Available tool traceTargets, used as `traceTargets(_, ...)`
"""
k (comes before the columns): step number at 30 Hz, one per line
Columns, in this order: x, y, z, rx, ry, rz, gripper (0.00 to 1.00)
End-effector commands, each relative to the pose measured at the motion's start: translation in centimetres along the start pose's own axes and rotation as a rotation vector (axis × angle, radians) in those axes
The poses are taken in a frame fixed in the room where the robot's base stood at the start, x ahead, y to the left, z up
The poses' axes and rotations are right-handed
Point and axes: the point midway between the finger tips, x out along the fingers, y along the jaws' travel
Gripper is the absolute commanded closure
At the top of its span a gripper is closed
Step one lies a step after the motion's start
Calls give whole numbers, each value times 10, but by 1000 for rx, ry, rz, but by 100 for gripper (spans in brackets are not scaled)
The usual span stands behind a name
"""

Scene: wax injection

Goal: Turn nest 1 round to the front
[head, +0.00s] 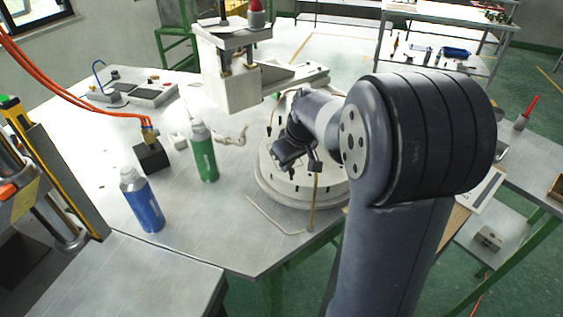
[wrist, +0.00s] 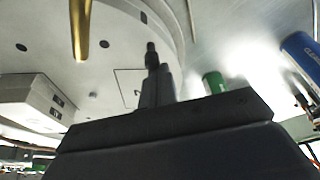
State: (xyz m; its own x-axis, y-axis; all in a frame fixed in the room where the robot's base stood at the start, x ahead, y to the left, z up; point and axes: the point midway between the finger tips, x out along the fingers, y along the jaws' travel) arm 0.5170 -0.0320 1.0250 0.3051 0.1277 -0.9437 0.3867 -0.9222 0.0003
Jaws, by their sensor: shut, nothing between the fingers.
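The round pale turntable (head: 268,187) lies on the grey table, with small dark holes or pegs on its top. My arm hides much of its far and right side. I cannot tell which part of it is nest 1, as no number is readable. A thin brass rod (head: 312,208) stands at its front edge; a brass rod also shows in the wrist view (wrist: 80,28). My gripper (head: 314,166) is low over the turntable. In the wrist view its dark fingers (wrist: 151,50) are together with nothing between them. I cannot tell whether they touch the turntable.
A green bottle (head: 202,155) and a blue bottle (head: 142,203) stand left of the turntable, near a black block (head: 151,157) with orange hoses. A pale press (head: 232,85) stands behind. A bent wire (head: 268,217) lies in front.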

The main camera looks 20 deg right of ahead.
Motion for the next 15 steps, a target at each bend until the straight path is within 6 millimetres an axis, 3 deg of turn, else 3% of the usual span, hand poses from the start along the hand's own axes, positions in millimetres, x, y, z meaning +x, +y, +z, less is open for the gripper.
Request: traceTargets(15,-9,14,27,-38,-1,-14,100)
